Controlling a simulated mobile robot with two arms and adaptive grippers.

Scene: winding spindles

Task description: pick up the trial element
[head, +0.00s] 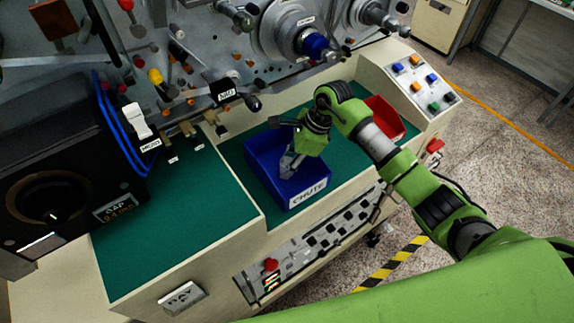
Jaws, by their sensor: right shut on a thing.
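My right gripper (287,166) reaches down into the blue bin (309,192) labelled CHUTE. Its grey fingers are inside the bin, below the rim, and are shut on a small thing. That thing is mostly hidden between the fingers; I take it to be the trial element, but its shape and colour cannot be told from here. My left gripper is not in view.
A red tray (388,117) stands behind my right arm. A button panel (421,85) is at the right. The winding machine with spindles (313,45) rises behind the bin. A black gauge box (60,170) is at left. The green bench top (175,235) is clear in front.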

